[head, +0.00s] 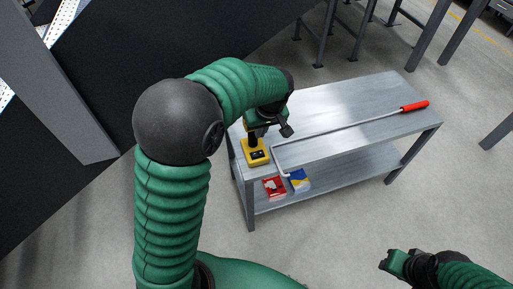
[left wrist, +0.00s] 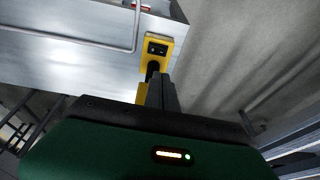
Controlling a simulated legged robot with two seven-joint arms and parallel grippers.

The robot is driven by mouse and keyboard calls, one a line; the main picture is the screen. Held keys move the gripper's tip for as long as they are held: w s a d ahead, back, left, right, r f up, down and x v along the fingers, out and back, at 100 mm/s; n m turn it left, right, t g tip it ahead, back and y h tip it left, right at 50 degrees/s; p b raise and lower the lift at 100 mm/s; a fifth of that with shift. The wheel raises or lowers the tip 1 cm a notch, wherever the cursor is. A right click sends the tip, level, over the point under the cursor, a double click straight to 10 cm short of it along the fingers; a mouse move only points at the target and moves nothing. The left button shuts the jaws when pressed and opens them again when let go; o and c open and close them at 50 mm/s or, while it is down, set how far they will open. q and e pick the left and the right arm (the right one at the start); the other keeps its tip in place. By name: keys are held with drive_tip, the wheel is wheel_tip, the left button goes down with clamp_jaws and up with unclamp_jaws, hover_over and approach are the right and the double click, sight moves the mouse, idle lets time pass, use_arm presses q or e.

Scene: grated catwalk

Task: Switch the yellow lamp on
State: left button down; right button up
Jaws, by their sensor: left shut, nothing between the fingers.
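The yellow lamp stands at the near left corner of the metal bench; its yellow base (head: 256,158) has a small black switch panel, also in the left wrist view (left wrist: 157,49). A short black stem rises from the base, and the yellow upper part is mostly hidden by my left gripper. I cannot tell whether the lamp is lit. My left gripper (head: 287,131) is shut and empty, just above and beside the lamp. In the left wrist view its dark fingers (left wrist: 163,82) overlap the lamp's upper part; contact is unclear. My right gripper (head: 391,262) is at the lower right, away from the bench.
The bench top (head: 345,100) holds a long bent metal rod with a red handle (head: 414,106); its bent end is near the lamp. On the lower shelf are a red box (head: 274,188) and a blue-yellow box (head: 299,180). A dark panel (head: 100,190) stands at the left.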

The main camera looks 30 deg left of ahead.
use_arm(q)
drive_tip(key=b, duration=0.4)
approach(258, 153)
drive_tip(key=f, duration=0.1)
drive_tip(key=a+f, duration=0.1)
drive_tip(key=f, duration=0.1)
drive_tip(key=a+f, duration=0.1)
drive_tip(key=f, duration=0.1)
drive_tip(key=shift+a+f, duration=0.1)
drive_tip(key=shift+a, duration=0.15)
drive_tip(key=shift+a+f, duration=0.15)
drive_tip(key=shift+f, duration=0.4)
drive_tip(key=shift+s, duration=0.1)
drive_tip(key=shift+f, duration=0.1)
drive_tip(key=shift+w+d, duration=0.2)
drive_tip(key=shift+d, duration=0.1)
drive_tip(key=shift+w+d, duration=0.25)
drive_tip(key=shift+w, duration=0.1)
drive_tip(key=shift+r, duration=0.2)
